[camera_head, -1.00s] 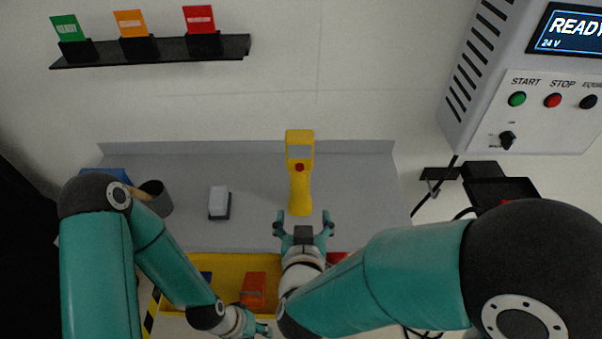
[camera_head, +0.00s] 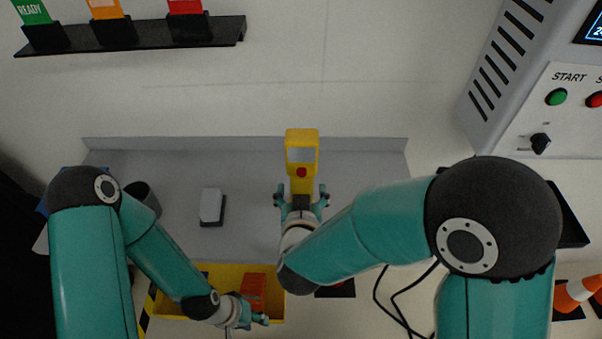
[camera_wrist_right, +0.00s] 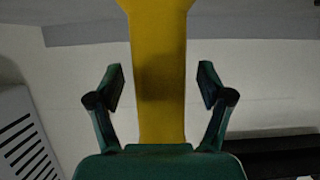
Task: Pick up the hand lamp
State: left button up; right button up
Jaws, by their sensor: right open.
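The yellow hand lamp (camera_head: 302,150), with a pale grey panel and a red button, is at the middle of the grey worktop (camera_head: 360,170). My right gripper (camera_head: 301,191) is open at the lower part of its handle. In the right wrist view the yellow handle (camera_wrist_right: 160,80) lies between the two spread fingers of the right gripper (camera_wrist_right: 160,85), with a gap on each side. The lower end of the handle is hidden by the gripper. My left gripper (camera_head: 262,318) is low over the yellow bin, away from the lamp; its fingers are too small to judge.
A white and dark block (camera_head: 211,205) and a dark grey cup (camera_head: 143,195) stand left of the lamp. A yellow bin (camera_head: 172,306) with an orange item (camera_head: 253,287) is in front. A control box (camera_head: 520,80) is at the right.

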aim_at(302, 134)
jog(key=shift+w+f, duration=0.2)
jog(key=shift+w, duration=0.25)
jog(key=shift+s+r, duration=0.2)
jog(key=shift+s, duration=0.1)
jog(key=shift+c, duration=0.5)
jog(key=shift+w+f, duration=0.1)
jog(key=shift+w, duration=0.1)
jog(key=c, duration=0.5)
grip_shut()
jog(key=shift+r, duration=0.25)
jog(key=shift+r, duration=0.6)
notch_tip(302, 134, up, 19)
jog(key=p, duration=0.3)
jog(key=shift+f, duration=0.2)
jog(key=shift+f, duration=0.15)
